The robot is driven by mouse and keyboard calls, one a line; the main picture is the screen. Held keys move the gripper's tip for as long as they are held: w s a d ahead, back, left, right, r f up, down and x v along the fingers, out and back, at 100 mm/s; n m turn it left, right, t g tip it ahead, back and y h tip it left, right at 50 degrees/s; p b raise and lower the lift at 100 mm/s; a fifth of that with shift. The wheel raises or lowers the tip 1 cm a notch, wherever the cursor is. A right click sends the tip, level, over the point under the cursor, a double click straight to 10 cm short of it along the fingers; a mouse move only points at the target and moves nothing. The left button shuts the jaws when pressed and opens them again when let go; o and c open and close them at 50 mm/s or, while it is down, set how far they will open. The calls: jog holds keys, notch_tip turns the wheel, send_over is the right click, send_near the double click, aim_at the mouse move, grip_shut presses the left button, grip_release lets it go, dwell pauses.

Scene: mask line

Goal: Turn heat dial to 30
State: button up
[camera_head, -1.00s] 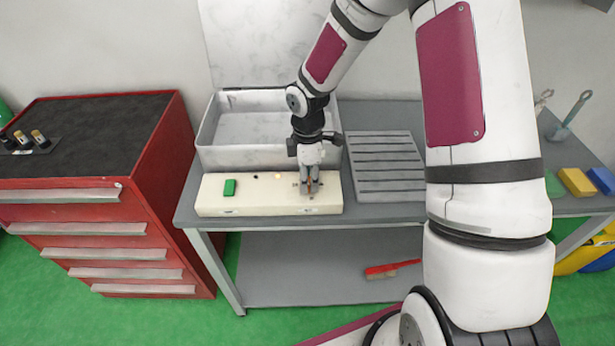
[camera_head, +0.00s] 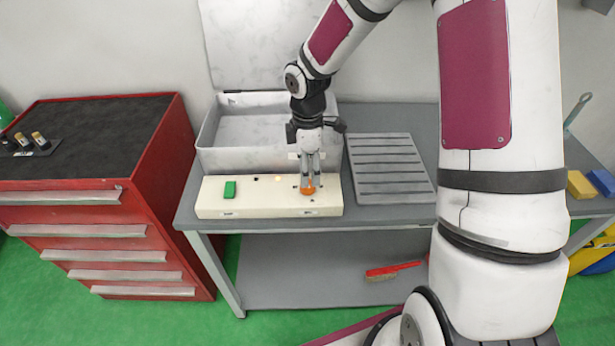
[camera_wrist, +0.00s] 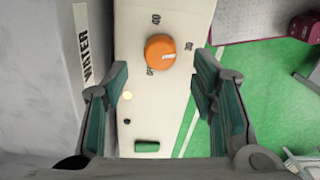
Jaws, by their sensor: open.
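The orange heat dial (camera_head: 308,190) sits on the cream control panel (camera_head: 265,207) at the front of the bench. In the wrist view, the round dial (camera_wrist: 160,52) has numbers around it: one that looks like 40 above it, one that looks like 30 to its right, and one at its lower left that is hard to read. Which mark the dial points at cannot be made out. My gripper (camera_head: 311,172) is just above the dial, pointing down. In the wrist view its fingers (camera_wrist: 161,75) are spread wide, with nothing between them.
A green block-shaped switch (camera_head: 230,189) and a glowing yellow lamp (camera_head: 278,178) are on the panel. An open grey tank (camera_head: 208,130) stands behind it, marked WATER (camera_wrist: 84,43). A slotted grey tray (camera_head: 388,167) lies to the right.

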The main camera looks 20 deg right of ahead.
notch_tip(320, 180, up, 7)
jog(key=shift+r, duration=0.2)
dwell(0.5)
